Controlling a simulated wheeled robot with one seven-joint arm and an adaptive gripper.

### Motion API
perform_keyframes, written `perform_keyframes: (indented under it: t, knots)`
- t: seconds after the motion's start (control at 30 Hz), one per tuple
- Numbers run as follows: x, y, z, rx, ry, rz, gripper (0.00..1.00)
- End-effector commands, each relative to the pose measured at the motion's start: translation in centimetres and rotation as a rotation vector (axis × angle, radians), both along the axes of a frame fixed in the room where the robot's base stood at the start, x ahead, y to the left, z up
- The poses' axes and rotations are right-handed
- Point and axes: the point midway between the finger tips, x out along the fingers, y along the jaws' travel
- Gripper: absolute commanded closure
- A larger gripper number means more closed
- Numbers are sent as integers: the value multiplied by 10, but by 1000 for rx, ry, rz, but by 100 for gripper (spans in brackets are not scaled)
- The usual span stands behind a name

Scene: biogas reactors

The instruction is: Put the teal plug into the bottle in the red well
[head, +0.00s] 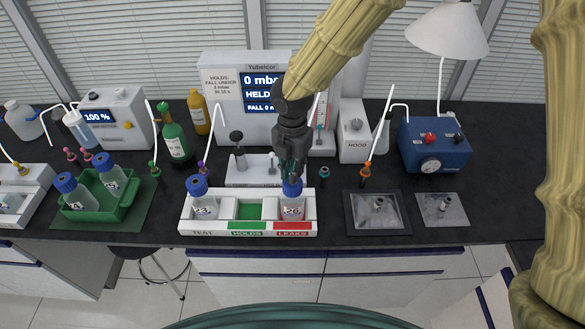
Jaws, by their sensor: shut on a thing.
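Directly below is the bottle (292,208) with a blue cap, standing upright in the red well (294,226), labelled LEAKS, at the right end of the rack.
The rack (248,227) has another blue-capped bottle (204,205) in the TEST well, and its green HOLDS well (249,211) is empty. A small teal piece (324,173) and an orange plug (366,171) stand to the right. The Yubetcor display unit (240,95) is behind.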

Motion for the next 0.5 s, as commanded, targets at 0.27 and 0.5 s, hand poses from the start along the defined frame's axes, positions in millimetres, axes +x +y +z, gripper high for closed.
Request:
perform_keyframes:
  t: [0.27, 0.5]
  knots:
    - [0, 0, 0, 0, 0, 0, 100]
    - [0, 0, -5, 0, 0, 0, 100]
